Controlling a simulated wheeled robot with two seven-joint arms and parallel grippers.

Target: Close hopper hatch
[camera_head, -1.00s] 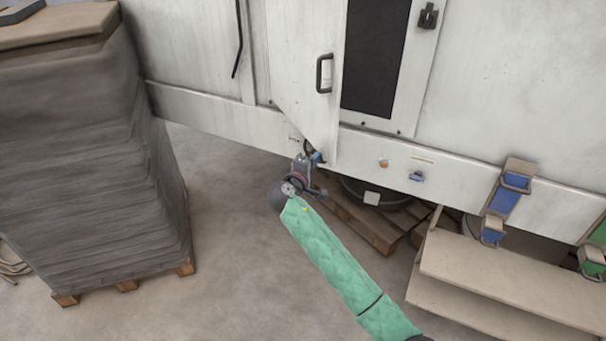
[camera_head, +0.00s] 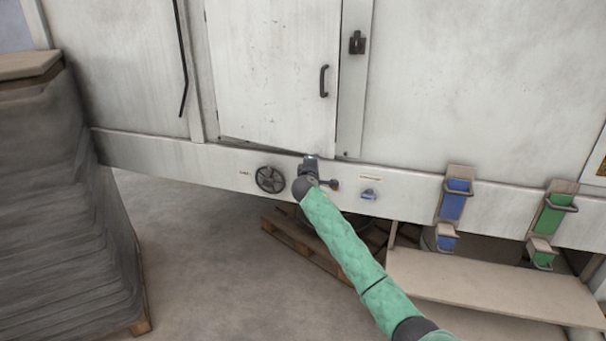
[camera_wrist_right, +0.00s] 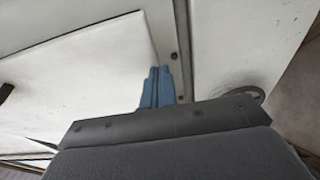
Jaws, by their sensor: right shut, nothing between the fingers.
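The hopper hatch (camera_head: 270,75) is a white door with a dark handle (camera_head: 323,81) near its right edge. It sits almost flush in its frame, with a thin dark gap along its bottom edge; I cannot tell whether it is fully seated. A black latch (camera_head: 357,42) is on the frame to its right. My right gripper (camera_head: 311,160) is at the hatch's lower right corner, shut and empty. In the right wrist view its blue fingers (camera_wrist_right: 157,88) are by the edge of the white hatch panel (camera_wrist_right: 85,75); contact is unclear. My left gripper is out of view.
A wrapped pallet stack (camera_head: 65,200) stands at left. Blue (camera_head: 453,200) and green (camera_head: 553,215) holders and a beige bench (camera_head: 490,280) are at right. A pallet (camera_head: 300,250) lies underneath.

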